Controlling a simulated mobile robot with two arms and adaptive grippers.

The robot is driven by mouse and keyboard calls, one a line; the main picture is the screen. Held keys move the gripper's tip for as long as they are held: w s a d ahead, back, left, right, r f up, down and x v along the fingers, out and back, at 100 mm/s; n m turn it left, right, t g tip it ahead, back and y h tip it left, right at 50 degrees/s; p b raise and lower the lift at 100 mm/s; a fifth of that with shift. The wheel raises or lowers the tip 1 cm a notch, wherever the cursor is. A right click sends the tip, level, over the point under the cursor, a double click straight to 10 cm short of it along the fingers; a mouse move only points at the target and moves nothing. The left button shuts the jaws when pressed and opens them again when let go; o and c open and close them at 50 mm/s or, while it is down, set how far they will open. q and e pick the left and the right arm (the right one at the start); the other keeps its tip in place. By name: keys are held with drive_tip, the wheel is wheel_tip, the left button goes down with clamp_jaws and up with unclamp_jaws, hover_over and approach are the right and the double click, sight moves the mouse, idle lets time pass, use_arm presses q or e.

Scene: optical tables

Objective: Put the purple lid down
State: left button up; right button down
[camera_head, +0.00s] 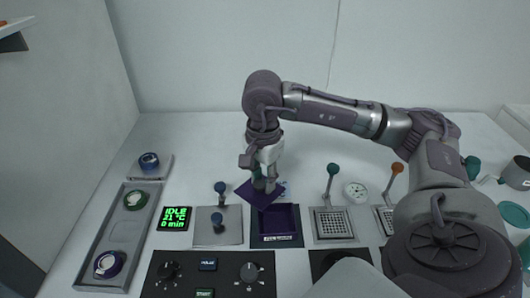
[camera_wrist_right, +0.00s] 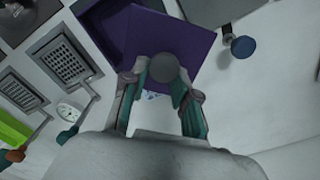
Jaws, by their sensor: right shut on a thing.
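The purple lid (camera_head: 246,191) is a flat square plate with a round grey knob (camera_wrist_right: 165,68). My right gripper (camera_head: 265,184) is shut on that knob and holds the lid above the table, just behind and partly over the open purple box (camera_head: 279,219). The lid looks tilted in the head view. In the right wrist view the lid (camera_wrist_right: 196,42) lies beyond my fingers (camera_wrist_right: 160,88) and covers part of the box (camera_wrist_right: 108,22). My left gripper is not in view.
Left of the box are a grey plate with blue-knobbed levers (camera_head: 218,226) and a green IDLE display (camera_head: 174,218). Right of it are a grated unit (camera_head: 333,224) with a green-knobbed lever and a dial (camera_head: 356,192). A control panel (camera_head: 208,276) lies in front. Table behind the lid is clear.

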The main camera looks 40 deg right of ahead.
drive_tip(key=d+r+m+b, duration=0.4)
drive_tip(key=d+m, duration=1)
drive_tip(key=m, duration=0.5)
drive_tip(key=w+f, duration=0.2)
drive_tip(key=w, duration=0.1)
drive_tip(key=w+f+p, duration=0.1)
drive_tip(key=w+f, duration=0.1)
drive_tip(key=w, duration=0.1)
drive_tip(key=w+f, duration=0.2)
drive_tip(key=w, duration=0.2)
drive_tip(key=shift+a+f+p, duration=0.3)
drive_tip(key=shift+f+p, duration=0.05)
drive_tip(key=shift+f, duration=0.05)
wheel_tip(320, 180, down, 4)
drive_tip(key=shift+f, duration=0.1)
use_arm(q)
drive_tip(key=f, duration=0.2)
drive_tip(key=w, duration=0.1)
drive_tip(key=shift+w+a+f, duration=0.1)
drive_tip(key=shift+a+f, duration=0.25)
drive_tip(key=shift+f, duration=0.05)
use_arm(e)
drive_tip(key=shift+f, duration=0.2)
drive_tip(key=c, duration=0.9)
unclamp_jaws()
